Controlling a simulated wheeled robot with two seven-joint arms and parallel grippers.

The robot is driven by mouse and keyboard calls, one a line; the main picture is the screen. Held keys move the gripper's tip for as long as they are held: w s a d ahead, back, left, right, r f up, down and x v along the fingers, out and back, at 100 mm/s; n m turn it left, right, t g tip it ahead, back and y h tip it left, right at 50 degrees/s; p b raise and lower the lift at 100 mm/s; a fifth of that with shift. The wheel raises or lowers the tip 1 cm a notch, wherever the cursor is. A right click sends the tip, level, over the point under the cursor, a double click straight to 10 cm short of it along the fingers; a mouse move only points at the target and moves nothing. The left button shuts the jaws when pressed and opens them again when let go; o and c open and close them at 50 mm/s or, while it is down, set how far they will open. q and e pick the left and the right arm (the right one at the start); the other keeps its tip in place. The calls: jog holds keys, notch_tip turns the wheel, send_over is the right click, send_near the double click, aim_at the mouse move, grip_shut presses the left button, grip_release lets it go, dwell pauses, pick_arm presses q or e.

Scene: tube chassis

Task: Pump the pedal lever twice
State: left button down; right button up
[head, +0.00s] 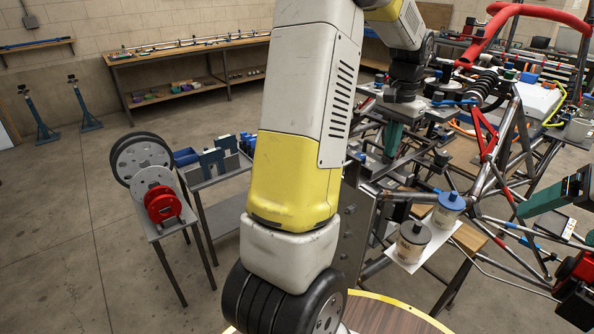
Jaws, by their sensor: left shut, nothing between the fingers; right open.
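The tube chassis (486,186) fills the right side of the head view, with dark bare tubes and red tubing. I cannot make out the pedal lever for certain among the crowded parts. My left gripper (391,150) points down over the left part of the chassis, its green fingers shut with nothing between them. Whether the fingertips touch anything there is unclear. My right gripper (553,222) is at the right edge, partly cut off, open and empty, beside the chassis tubes. My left arm hides the middle of the view.
A stand with reels (160,201) is at the left. A workbench (190,52) lines the back wall.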

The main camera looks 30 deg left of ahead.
aim_at(386, 161)
pick_arm(q)
jog(key=shift+s+a+f, duration=0.1)
jog(key=shift+s+f, duration=0.05)
jog(key=shift+f, duration=0.6)
jog(key=shift+s+a+f, duration=0.1)
jog(key=shift+s+f, duration=0.1)
jog(key=shift+f, duration=0.55)
jog(key=shift+s+f, duration=0.15)
jog(key=shift+f, duration=0.6)
jog(key=shift+w+d+r, duration=0.1)
jog(key=shift+w+r, duration=0.1)
jog(key=shift+r, duration=0.75)
jog(key=shift+w+r, duration=0.15)
jog(key=shift+r, duration=0.85)
jog(key=shift+w+d+r, duration=0.1)
jog(key=shift+w+r, duration=0.1)
jog(key=shift+r, duration=0.75)
jog(key=shift+r, duration=0.1)
jog(key=shift+r, duration=2.4)
